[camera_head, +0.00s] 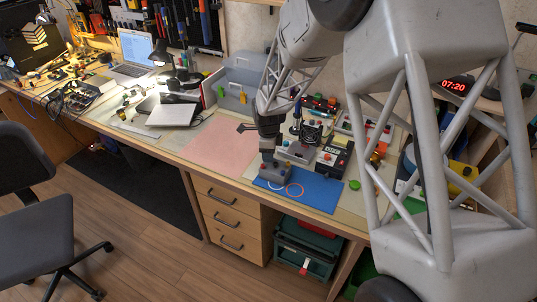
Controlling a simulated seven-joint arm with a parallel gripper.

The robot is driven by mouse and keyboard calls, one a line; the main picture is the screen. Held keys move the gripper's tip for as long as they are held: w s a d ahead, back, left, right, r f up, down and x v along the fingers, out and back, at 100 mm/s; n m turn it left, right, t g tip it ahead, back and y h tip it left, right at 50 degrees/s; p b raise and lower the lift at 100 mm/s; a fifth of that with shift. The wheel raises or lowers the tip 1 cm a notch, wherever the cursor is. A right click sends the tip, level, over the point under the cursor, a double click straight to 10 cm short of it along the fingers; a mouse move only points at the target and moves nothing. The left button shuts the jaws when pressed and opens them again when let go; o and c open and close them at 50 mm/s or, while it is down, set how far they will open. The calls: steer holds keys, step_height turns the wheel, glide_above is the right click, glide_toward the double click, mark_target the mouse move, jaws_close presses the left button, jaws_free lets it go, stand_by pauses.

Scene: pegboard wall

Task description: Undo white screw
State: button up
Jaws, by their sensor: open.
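My gripper (268,152) hangs over the left part of the blue mat (325,191), just above a small grey object (273,174). Its jaws are open, though the fingers are small and dark here. I cannot tell whether they touch the grey object. A white ring (275,186) and an orange ring (294,189) lie on the mat by the grey object. I cannot make out a white screw; it may be too small or hidden by my gripper.
A pink mat (212,146) lies clear to the left. A black box with a display (334,155) and electronic parts stand behind the blue mat. A grey-blue bin (238,86) stands at the back. My own arm hides much of the right side.

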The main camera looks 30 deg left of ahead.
steer(key=shift+f, duration=0.45)
jaws_close()
